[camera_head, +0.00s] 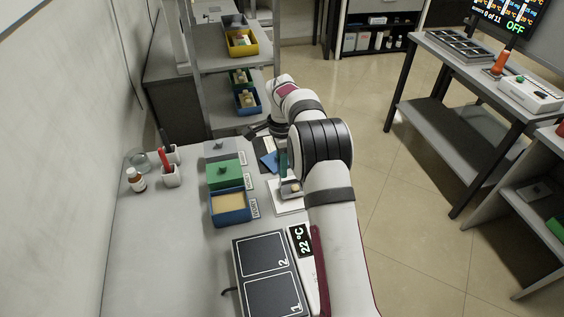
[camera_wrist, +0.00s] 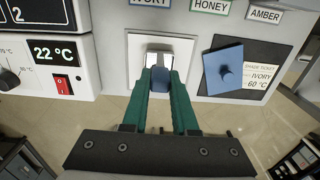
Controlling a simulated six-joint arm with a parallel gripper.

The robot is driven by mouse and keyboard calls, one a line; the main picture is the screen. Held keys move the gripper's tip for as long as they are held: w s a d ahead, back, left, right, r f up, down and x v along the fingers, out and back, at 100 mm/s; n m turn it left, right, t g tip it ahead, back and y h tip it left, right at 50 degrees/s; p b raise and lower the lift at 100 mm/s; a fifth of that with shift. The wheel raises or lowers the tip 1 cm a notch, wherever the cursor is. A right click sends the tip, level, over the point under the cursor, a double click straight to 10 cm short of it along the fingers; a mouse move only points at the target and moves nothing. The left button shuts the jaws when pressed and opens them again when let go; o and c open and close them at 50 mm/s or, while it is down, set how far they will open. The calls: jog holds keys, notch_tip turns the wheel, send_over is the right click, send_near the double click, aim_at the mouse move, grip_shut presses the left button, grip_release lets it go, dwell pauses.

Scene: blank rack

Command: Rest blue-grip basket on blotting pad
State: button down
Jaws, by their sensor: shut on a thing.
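My gripper (camera_wrist: 160,78) has its green fingers shut on the blue grip (camera_wrist: 161,84) of the basket. The basket's pale metallic body (camera_wrist: 157,59) shows just beyond the fingertips in the wrist view, mostly hidden by the grip. It is over the white blotting pad (camera_wrist: 185,50); whether it touches the pad I cannot tell. In the head view, the pad (camera_head: 287,207) lies at the bench's right edge, with the basket (camera_head: 291,188) over it and partly hidden by my arm.
An open blue bath (camera_head: 231,208) with tan contents stands left of the pad, beside green-lidded (camera_head: 223,174) and grey-lidded (camera_head: 218,150) baths. A blue lid (camera_wrist: 223,70) lies on the shade ticket card (camera_wrist: 259,77). A two-panel hotplate (camera_head: 267,270) is nearer.

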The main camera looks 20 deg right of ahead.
jog(key=shift+f, duration=0.3)
dwell(0.4)
jog(key=c, duration=0.6)
grip_release()
jog(key=shift+r, duration=0.1)
notch_tip(320, 180, up, 15)
jog(key=s+a+r+n, duration=0.2)
jog(key=s+r, duration=0.2)
jog(key=s, duration=0.1)
jog(key=s+a+r+n, duration=0.25)
jog(key=s+n, duration=0.25)
jog(key=s, duration=0.8)
jog(key=s+a+f+n, duration=0.1)
jog(key=s+f, duration=0.2)
jog(key=s, duration=0.4)
jog(key=s+a+f+n+y, duration=0.1)
jog(key=s+f+n, duration=0.1)
jog(key=s, duration=0.5)
jog(key=s+a+f+n, duration=0.2)
jog(key=s+f, duration=0.2)
jog(key=s, duration=0.3)
jog(key=shift+s+f+y, duration=0.35)
jog(key=shift+f+y, duration=0.05)
